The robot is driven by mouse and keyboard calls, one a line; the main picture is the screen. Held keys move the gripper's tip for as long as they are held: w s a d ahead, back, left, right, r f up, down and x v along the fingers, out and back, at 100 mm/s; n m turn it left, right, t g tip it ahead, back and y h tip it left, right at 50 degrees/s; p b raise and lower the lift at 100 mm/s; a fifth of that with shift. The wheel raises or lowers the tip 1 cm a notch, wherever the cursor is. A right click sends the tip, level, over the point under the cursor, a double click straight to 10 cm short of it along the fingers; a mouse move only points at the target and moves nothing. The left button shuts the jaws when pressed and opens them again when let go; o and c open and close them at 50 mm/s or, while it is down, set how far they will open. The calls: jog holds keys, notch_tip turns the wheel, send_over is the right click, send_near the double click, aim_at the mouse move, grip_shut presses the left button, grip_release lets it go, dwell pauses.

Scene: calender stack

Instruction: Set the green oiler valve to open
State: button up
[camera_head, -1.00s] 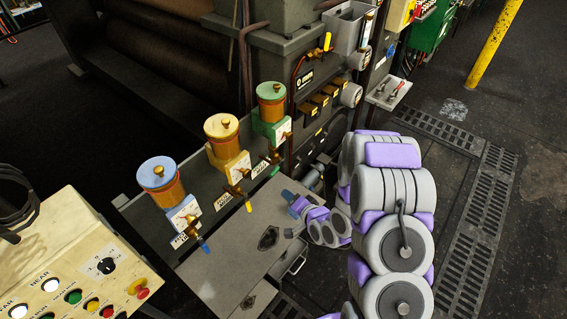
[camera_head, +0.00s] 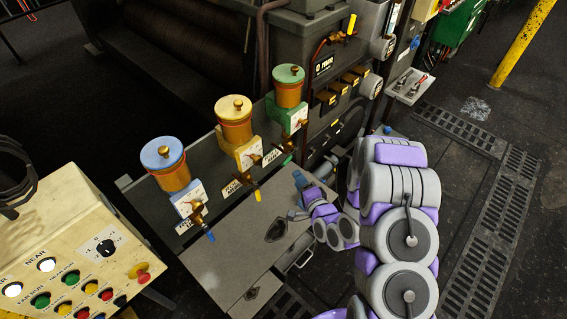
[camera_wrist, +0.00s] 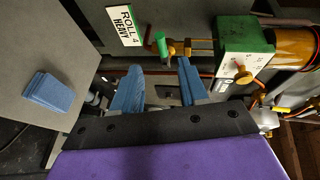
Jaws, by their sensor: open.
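The green oiler (camera_head: 289,91) is the rightmost of three oilers, with a green-lidded amber cup on a green box. In the wrist view its green box (camera_wrist: 245,45) has a white dial face and a brass knob. A brass valve (camera_wrist: 188,47) sticks out left from the box and carries a short green handle (camera_wrist: 161,43). In the head view the green handle (camera_head: 287,160) is small at the valve's end. My gripper (camera_wrist: 158,76) is open and empty. Its blue fingertips are just below the valve in the wrist view, apart from the handle as far as I can tell.
A yellow oiler (camera_head: 236,120) and a blue oiler (camera_head: 165,165) stand to the left. A "ROLL 4 HEAVY" label (camera_wrist: 125,26) is beside the valve. A grey bench top (camera_head: 225,255) lies below, with a small blue block (camera_wrist: 50,92) on it. A control panel (camera_head: 75,250) stands at left.

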aim_at(291, 157)
jog(key=b+x, duration=0.7)
jog(key=x, duration=0.6)
jog(key=shift+w, duration=0.3)
grip_shut()
dwell(0.3)
